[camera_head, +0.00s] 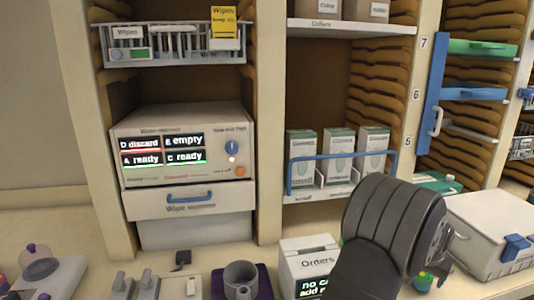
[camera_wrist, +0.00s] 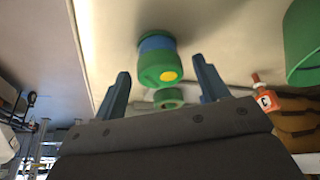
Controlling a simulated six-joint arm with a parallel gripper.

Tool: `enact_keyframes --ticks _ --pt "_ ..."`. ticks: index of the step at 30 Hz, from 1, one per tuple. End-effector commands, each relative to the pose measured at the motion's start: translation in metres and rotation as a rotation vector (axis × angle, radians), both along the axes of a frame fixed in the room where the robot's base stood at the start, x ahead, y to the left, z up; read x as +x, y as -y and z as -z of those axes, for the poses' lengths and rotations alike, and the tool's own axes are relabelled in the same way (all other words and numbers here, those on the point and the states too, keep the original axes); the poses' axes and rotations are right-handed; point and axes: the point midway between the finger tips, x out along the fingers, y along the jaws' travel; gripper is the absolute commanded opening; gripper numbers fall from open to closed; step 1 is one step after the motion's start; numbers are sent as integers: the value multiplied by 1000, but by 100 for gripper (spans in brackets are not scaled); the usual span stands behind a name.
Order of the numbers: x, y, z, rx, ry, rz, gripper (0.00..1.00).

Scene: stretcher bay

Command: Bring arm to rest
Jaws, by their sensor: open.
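My arm, dark grey and ribbed, stands at the lower right of the head view. It hides part of the counter and shelf edge behind it. My gripper (camera_wrist: 162,70) shows in the wrist view as two blue fingers held apart. Its fingers are not clearly seen in the head view. A green container with a blue band and a yellow spot (camera_wrist: 156,56) shows in line with the gap between the fingers. The fingers do not appear to touch it. I cannot tell how far beyond the fingertips it is.
A wipe dispenser (camera_head: 185,140) with lit labels stands in the left bay. A grey mug (camera_head: 241,281) and an Orders box (camera_head: 310,262) stand on the counter. A white case (camera_head: 490,225) lies at the right. An orange-white bottle (camera_wrist: 266,98) shows in the wrist view.

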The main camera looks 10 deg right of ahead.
Motion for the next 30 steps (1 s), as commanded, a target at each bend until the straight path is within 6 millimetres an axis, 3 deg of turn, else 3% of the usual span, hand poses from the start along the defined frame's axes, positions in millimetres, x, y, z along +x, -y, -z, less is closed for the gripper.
enact_keyframes --ticks 6,17,26,30 --pt "0 -1 -14 2 -1 0 68" --pt "-1 -1 -14 2 -2 0 68" --pt "-1 -2 16 3 -2 0 68" --pt "-7 -9 -16 -2 1 0 68"
